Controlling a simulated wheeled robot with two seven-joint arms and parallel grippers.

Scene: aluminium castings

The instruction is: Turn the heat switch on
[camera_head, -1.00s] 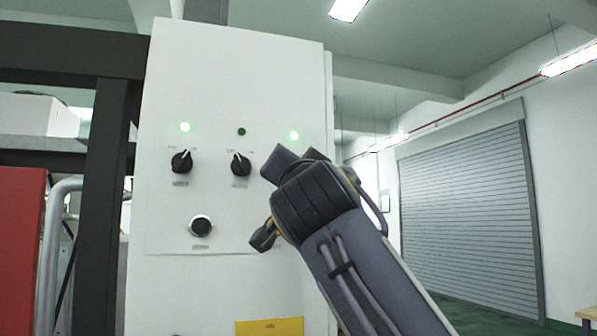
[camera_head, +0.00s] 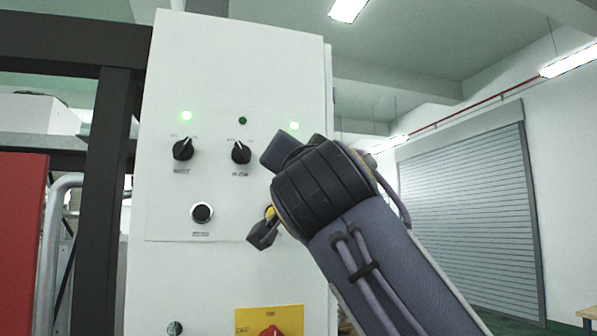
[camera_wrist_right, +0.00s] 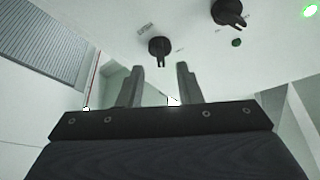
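A white control panel (camera_head: 235,75) stands ahead with black rotary switches. In the head view I see the left switch (camera_head: 183,149) and the middle switch (camera_head: 241,152); their labels are too blurred to read surely. A third switch (camera_wrist_right: 159,47) shows in the right wrist view; in the head view my right gripper hides it. My right gripper (camera_wrist_right: 160,72) is open and empty, its fingers pointing at this third switch, one to each side of it in the picture. Contact is not visible. The middle switch also shows in the wrist view (camera_wrist_right: 229,13). My left gripper is out of view.
The left lamp (camera_head: 186,115) and right lamp (camera_head: 294,126) glow green; the middle lamp (camera_head: 242,120) is dark. A round push button (camera_head: 202,212) sits below the left switch. A yellow plate with a red knob (camera_head: 270,331) is lower down. A dark frame (camera_head: 97,190) stands left.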

